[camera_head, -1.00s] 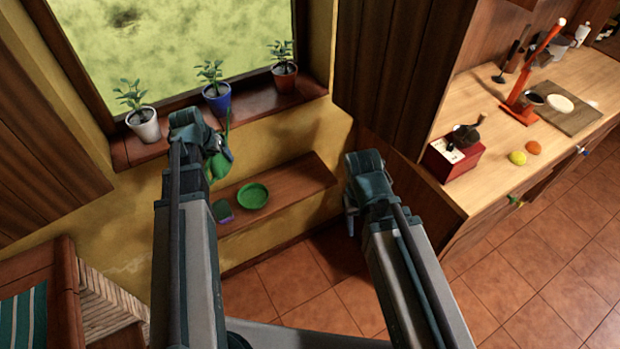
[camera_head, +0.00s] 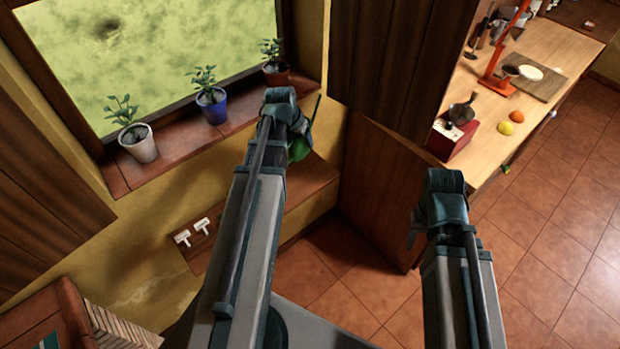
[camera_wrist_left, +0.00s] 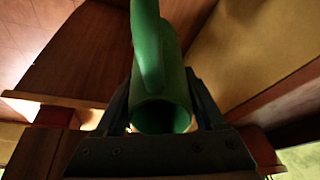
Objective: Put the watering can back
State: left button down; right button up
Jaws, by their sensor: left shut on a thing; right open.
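The green watering can (camera_head: 299,147) is mostly hidden behind my left gripper (camera_head: 297,128) in the head view; its spout points up to the right. In the left wrist view the can (camera_wrist_left: 160,85) sits between the two dark fingers, its round opening towards the camera. My left gripper is shut on it and holds it in front of the window sill's right end, above the low wooden shelf (camera_head: 312,183). My right gripper (camera_head: 412,240) is open and empty over the tiled floor, its fingers mostly hidden by the wrist.
Two small white T-shaped pieces (camera_head: 201,226) show at the low shelf's left. A counter (camera_head: 560,55) stands right. Tiled floor (camera_head: 545,240) is clear.

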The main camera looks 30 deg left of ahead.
pick_arm(q)
jog(key=s+d+f+b, duration=0.3)
jog(key=d+f+b, duration=0.1)
jog(key=f+b, duration=0.3)
jog(key=s+d+f+b, duration=0.3)
jog(key=d+f+b, duration=0.1)
jog(key=f+b, duration=0.4)
jog(key=shift+s+f, duration=0.25)
jog(key=shift+f, duration=0.35)
pick_arm(e)
notch_tip(320, 180, down, 16)
jog(key=shift+f, duration=0.15)
